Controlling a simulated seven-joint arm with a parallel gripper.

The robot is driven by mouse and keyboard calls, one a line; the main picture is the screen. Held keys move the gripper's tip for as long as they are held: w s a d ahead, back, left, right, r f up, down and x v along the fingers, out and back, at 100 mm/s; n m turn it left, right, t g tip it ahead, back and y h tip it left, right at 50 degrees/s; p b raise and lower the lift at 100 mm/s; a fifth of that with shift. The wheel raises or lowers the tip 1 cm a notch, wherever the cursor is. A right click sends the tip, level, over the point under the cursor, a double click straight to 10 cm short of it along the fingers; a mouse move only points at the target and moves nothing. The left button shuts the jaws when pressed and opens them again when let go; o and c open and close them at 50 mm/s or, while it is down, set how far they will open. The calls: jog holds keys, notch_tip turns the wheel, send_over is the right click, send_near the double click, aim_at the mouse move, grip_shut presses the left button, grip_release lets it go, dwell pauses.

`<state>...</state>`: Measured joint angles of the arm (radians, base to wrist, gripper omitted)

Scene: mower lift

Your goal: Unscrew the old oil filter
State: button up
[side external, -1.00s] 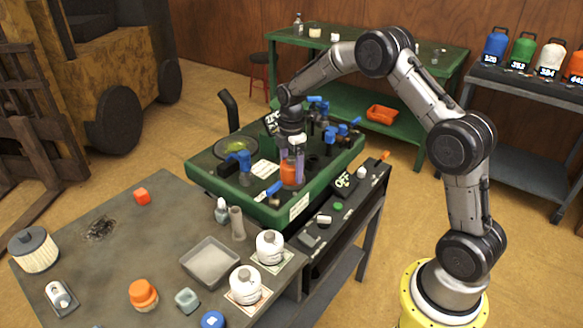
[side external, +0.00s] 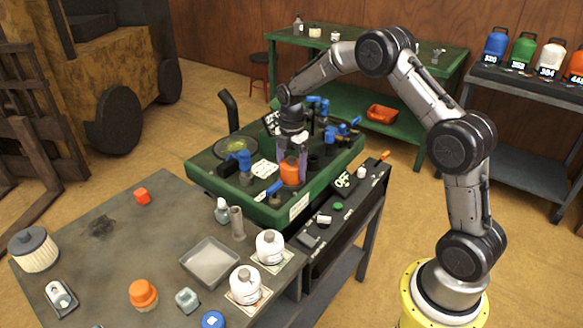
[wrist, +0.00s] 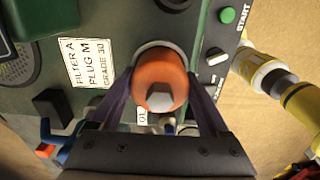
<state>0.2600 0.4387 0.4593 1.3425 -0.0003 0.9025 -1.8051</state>
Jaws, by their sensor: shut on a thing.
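The orange oil filter (side external: 290,171) stands upright on the green mower deck (side external: 205,178). In the wrist view the filter (wrist: 159,82) shows its grey hex top, seated in a pale ring. My gripper (side external: 291,168) comes down over it from above. Its two purple fingers lie on either side of the filter, shut on it; in the wrist view the gripper (wrist: 160,95) frames it left and right. A label on the deck (wrist: 88,62) reads FILTER A, PLUG M, GRADE 30.
Blue-handled valves (side external: 238,163) stand on the deck close around my gripper. A black panel (side external: 342,185) with an OFF sign runs along its right edge. The grey bench (side external: 120,225) in front holds white jars, a tray (side external: 210,262) and another orange-capped item (side external: 143,293).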

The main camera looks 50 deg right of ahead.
aim_at(291, 157)
jog(key=shift+r, duration=1.55)
jog(key=shift+r, duration=0.1)
jog(key=shift+r, duration=2.4)
